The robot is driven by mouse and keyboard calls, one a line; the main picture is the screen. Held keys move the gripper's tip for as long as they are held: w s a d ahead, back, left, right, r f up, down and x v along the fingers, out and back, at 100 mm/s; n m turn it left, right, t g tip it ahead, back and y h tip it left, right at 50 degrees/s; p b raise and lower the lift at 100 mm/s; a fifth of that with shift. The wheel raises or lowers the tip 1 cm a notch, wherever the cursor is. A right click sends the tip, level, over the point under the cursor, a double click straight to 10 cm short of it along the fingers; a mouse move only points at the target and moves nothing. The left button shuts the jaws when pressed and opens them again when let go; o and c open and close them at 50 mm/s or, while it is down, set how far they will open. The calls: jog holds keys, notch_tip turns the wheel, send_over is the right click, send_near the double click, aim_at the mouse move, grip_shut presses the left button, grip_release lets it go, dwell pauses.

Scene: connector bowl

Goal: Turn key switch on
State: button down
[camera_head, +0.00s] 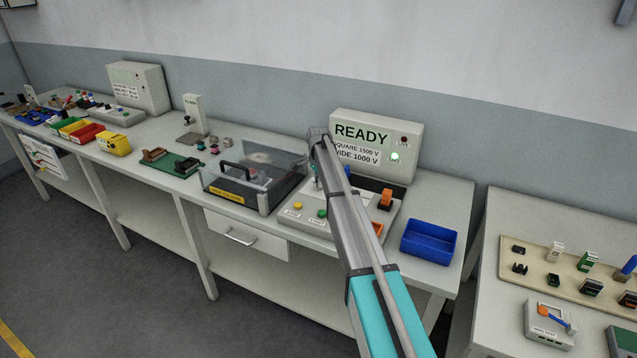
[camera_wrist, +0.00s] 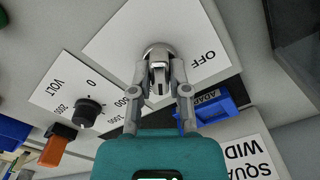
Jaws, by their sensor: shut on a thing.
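In the wrist view, the key switch (camera_wrist: 158,49) is a round grey metal barrel on a white plate marked OFF. My gripper (camera_wrist: 159,80) is closed around the grey key at this barrel. The fingers hide much of the key, so its turned angle is hard to tell. In the head view, my arm covers the key switch and the gripper. The tester's display box (camera_head: 376,146) reads READY, with a lit green lamp (camera_head: 395,157) and a dark lamp above it.
A black voltage knob (camera_wrist: 88,111), an orange part (camera_wrist: 57,146) and a blue adapter piece (camera_wrist: 212,107) are near my gripper. A clear-lidded box (camera_head: 255,177) stands left of the control panel, and a blue bin (camera_head: 429,242) stands right of it.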

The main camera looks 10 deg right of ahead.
jog(key=shift+m, duration=1)
jog(key=c, duration=0.6)
grip_release()
jog(key=shift+n, duration=0.4)
